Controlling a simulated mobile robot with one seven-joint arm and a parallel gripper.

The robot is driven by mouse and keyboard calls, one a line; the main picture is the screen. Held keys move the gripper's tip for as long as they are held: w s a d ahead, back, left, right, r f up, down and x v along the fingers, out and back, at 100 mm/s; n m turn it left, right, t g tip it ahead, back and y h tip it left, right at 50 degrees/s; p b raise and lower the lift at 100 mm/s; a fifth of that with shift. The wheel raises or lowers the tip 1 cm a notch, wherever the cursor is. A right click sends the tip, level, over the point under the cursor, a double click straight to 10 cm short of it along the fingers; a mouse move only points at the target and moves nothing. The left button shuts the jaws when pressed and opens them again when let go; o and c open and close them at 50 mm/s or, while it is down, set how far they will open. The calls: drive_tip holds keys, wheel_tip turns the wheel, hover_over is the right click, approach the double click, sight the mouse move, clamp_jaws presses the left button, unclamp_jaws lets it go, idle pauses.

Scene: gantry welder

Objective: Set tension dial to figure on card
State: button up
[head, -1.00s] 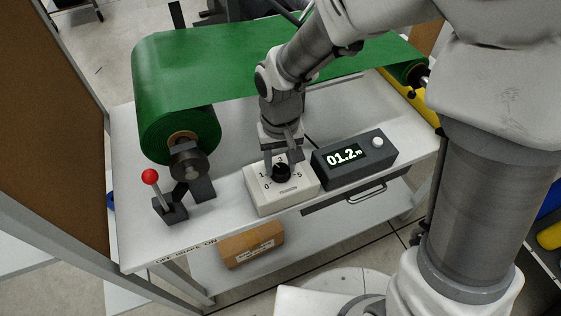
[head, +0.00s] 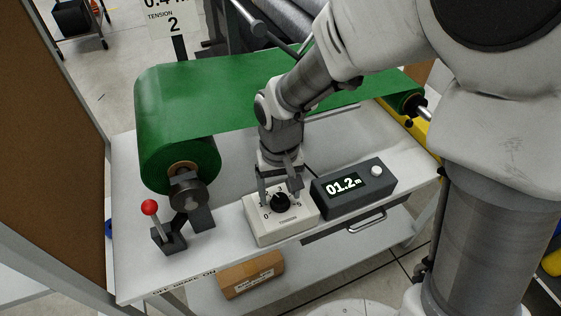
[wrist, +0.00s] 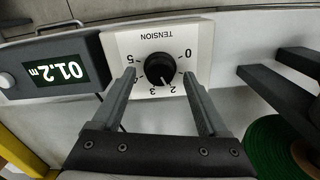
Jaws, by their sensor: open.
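The tension dial is a black round knob (head: 280,201) on a white box (head: 284,232) on the bench, with figures 0 to 5 around it. In the wrist view the knob (wrist: 160,69) has a white pointer mark that appears to aim near the 2. My gripper (head: 280,188) is open over the box. In the wrist view its fingers (wrist: 158,75) stand apart on either side of the knob, with visible gaps between. The card (head: 174,22), partly cut off at the top, reads "TENSION 2" under a larger figure.
A dark display box (head: 352,190) reading 01.2 m stands right of the dial box. A red-knobbed lever (head: 150,208) and a green roll (head: 178,150) are at left. The green sheet (head: 230,85) spans behind my gripper.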

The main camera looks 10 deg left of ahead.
sight(281, 197)
wheel_tip(281, 197, up, 17)
drive_tip(key=p, duration=0.3)
drive_tip(key=shift+f, duration=0.2)
drive_tip(key=shift+d, duration=0.1)
drive_tip(key=s+d+r+m+t+p, duration=0.2)
drive_tip(key=s+d+r, duration=0.2)
drive_tip(key=d, duration=0.6)
drive_tip(key=s+d+r+m+t+p, duration=0.1)
drive_tip(key=s+d+r+m+t, duration=0.1)
drive_tip(key=d, duration=0.8)
wheel_tip(281, 197, up, 3)
drive_tip(key=shift+s+r+t+p, duration=0.1)
drive_tip(key=shift+s+t+p, duration=0.25)
drive_tip(key=shift+s+t, duration=0.6)
drive_tip(key=shift+s+d, duration=0.1)
drive_tip(key=shift+s, duration=0.05)
